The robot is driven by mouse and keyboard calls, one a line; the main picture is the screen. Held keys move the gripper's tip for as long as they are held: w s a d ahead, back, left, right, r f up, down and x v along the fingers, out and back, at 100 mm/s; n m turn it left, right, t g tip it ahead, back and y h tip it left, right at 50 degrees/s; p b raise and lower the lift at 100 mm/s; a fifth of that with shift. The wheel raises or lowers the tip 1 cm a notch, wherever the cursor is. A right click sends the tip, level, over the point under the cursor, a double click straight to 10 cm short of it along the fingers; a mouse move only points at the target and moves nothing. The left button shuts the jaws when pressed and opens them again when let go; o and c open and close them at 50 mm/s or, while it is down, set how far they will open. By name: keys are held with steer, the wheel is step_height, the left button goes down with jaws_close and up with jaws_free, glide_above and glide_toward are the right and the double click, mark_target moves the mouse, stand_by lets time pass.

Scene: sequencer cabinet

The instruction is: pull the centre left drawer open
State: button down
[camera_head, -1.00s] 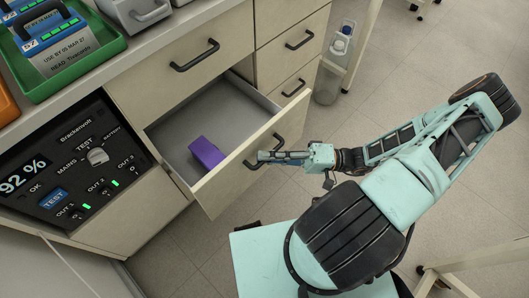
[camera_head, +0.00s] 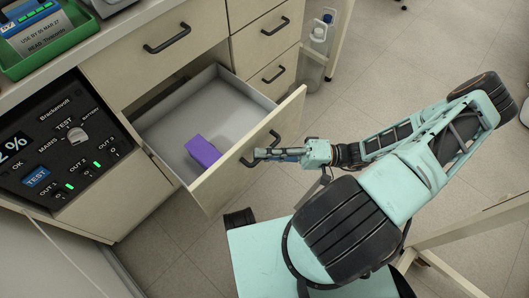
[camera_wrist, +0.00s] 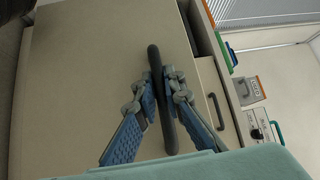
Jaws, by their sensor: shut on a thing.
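The centre left drawer (camera_head: 226,177) stands well open, with its grey inside in view. Its black bar handle (camera_head: 276,137) is on the pale front panel. My gripper (camera_head: 259,153) is at this handle. In the wrist view, the two blue-padded fingers of my gripper (camera_wrist: 160,84) are closed from both sides on the dark handle (camera_wrist: 166,135), in front of the pale drawer front (camera_wrist: 85,75). A purple block (camera_head: 203,151) lies inside the drawer near its front.
A shut drawer (camera_head: 160,65) is above the open one, and several narrower shut drawers are to its right. A control panel (camera_head: 60,150) is at left. A green tray (camera_head: 60,55) stands on the counter. A clear bottle (camera_head: 314,55) stands beyond the cabinet. Open floor lies at right.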

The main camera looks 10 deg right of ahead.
stand_by(0.3)
steer(key=c, duration=2)
jaws_free()
steer(key=shift+r, duration=0.1)
